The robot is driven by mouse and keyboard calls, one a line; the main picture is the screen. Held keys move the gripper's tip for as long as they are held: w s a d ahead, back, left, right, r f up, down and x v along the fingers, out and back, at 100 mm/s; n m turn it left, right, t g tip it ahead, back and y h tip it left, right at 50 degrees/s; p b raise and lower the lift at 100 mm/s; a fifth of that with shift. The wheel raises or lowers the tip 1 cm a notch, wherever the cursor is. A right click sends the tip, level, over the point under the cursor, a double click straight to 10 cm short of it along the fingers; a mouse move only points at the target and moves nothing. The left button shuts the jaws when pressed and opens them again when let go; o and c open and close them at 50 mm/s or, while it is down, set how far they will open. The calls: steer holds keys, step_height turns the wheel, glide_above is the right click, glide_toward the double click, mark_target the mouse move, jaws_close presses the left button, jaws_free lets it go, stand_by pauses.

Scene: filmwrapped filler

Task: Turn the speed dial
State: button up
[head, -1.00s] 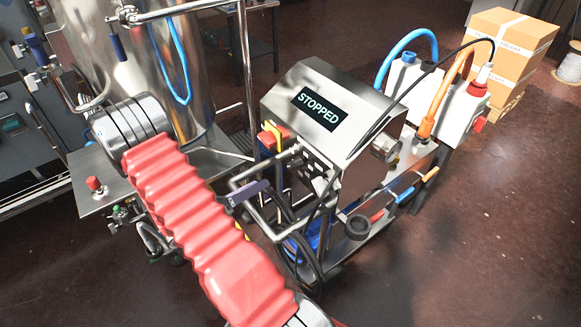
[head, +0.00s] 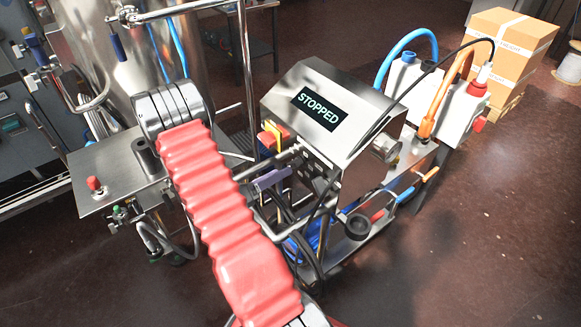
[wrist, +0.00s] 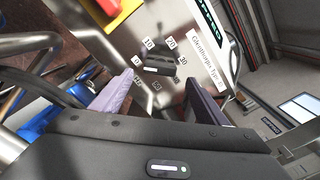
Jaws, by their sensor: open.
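The speed dial (wrist: 158,68) is a small dark knob with a white mark, on a steel panel. Number labels, including 10, 20 and 30, surround it in the wrist view. My gripper (wrist: 160,80) is open, a pale lilac finger left of the dial and a dark one to its right. The dial shows between the fingertips; I cannot tell whether they touch it. In the head view a purple finger of my gripper (head: 270,180) shows beside the steel control box (head: 345,140), whose display (head: 318,106) reads STOPPED. The dial is not visible there.
A red and yellow switch (head: 273,137) is near my gripper and also shows in the wrist view (wrist: 108,10). Steel pipes and a hopper (head: 120,60) stand to the left. Cables and a blue hose (head: 405,40) run at the right. The floor at right is open.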

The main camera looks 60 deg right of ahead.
mark_target(295, 164)
steer(key=shift+x, duration=2.8)
steer(key=shift+c, duration=0.3)
